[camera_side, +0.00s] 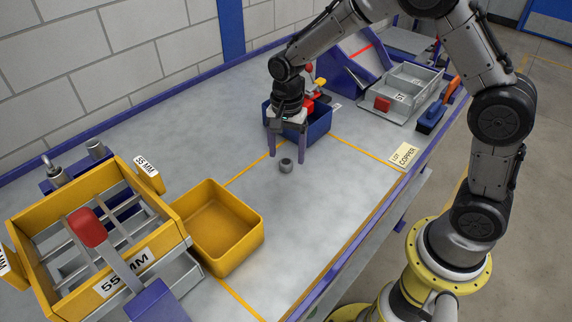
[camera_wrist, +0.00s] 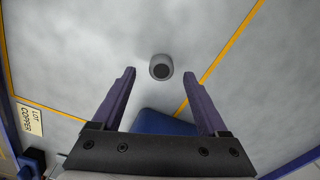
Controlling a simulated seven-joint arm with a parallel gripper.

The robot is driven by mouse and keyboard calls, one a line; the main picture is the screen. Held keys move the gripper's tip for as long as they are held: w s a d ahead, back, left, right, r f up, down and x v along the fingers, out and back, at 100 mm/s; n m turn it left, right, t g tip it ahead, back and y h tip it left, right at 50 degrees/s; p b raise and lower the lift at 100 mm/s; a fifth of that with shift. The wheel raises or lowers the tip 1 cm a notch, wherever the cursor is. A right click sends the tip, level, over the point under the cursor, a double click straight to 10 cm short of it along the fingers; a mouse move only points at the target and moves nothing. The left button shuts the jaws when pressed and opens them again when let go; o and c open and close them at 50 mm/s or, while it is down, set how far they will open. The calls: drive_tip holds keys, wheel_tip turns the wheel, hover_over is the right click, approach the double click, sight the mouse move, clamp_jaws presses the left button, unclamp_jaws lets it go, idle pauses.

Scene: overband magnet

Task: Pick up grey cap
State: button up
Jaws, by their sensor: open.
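The grey cap (camera_side: 286,165) is a small round piece with a dark hollow in its top. It stands alone on the grey table, in front of the blue bin. In the wrist view the cap (camera_wrist: 161,67) lies just beyond the fingertips, roughly midway between their lines. My gripper (camera_side: 287,160) is open and empty, its two purple fingers pointing down close to the cap. In the wrist view my gripper (camera_wrist: 159,74) shows its fingers wide apart. I cannot tell the exact height of the fingertips above the table.
A blue bin (camera_side: 318,128) with red items stands right behind my gripper. A yellow bin (camera_side: 217,228) and a yellow 55 MM frame (camera_side: 150,262) stand at the front left. A grey divided tray (camera_side: 412,92) is at the back right. The table right of the cap is clear.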

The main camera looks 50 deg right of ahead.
sight(286, 165)
drive_tip(key=shift+w+f, duration=0.15)
drive_tip(key=shift+f, duration=1.3)
drive_tip(key=shift+c, duration=0.2)
clamp_jaws()
